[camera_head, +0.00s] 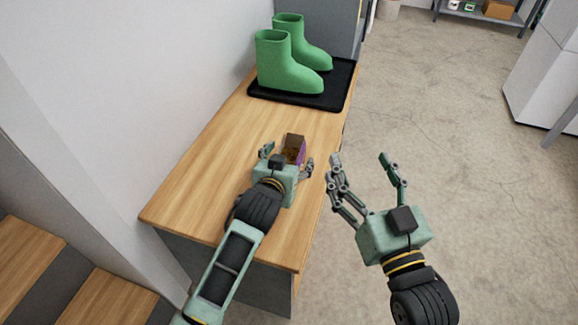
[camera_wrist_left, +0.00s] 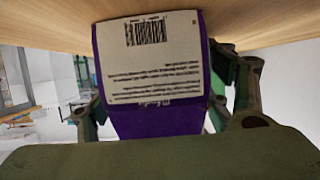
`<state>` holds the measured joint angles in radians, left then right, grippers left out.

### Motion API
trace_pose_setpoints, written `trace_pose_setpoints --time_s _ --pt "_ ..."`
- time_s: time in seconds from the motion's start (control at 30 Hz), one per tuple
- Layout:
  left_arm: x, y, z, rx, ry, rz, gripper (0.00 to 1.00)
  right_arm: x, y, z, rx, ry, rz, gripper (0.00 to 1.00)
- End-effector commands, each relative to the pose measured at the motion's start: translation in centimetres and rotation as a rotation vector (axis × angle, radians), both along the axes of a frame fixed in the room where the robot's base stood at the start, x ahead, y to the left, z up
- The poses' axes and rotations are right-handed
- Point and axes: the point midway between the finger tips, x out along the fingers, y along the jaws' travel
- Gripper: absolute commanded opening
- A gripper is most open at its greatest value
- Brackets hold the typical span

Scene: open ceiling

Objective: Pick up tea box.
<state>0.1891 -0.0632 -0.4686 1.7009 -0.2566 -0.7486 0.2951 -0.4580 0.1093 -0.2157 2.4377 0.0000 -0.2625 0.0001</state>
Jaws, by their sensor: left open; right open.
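The tea box (camera_head: 294,147) stands on the wooden bench top, brown on its upper part with a purple side. In the left wrist view the tea box (camera_wrist_left: 150,70) fills the middle, with a pale label, a barcode and a purple body. My left gripper (camera_head: 286,163) is at the box, with its fingers on either side; it also shows in the left wrist view (camera_wrist_left: 165,100). It is open, and contact with the box cannot be told. The lower part of the box is hidden by the gripper. My right gripper (camera_head: 365,170) is open and empty over the floor, right of the bench.
The wooden bench (camera_head: 215,150) runs along the wall. Green boots (camera_head: 288,70) stand on a black tray (camera_head: 300,97) at its far end. The bench top between tray and box is clear. Concrete floor lies open to the right, with a white cabinet (camera_head: 545,75) beyond.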

Motion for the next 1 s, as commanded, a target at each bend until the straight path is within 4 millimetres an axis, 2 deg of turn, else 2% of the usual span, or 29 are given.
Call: trace_pose_setpoints --time_s 0.13,0.7,1.0 --pt "-0.01 -0.01 0.03 0.0 0.0 0.0 0.73 0.01 0.0 0.0 0.0 0.001 0.0 0.71" --pt "-0.04 0.0 0.01 0.0 0.0 0.0 0.23 0.0 0.0 0.0 0.0 0.002 0.0 0.71" --pt "-0.02 -0.01 0.12 0.0 -0.001 0.0 0.21 0.03 -0.04 -0.21 -0.003 0.01 -0.001 0.71"
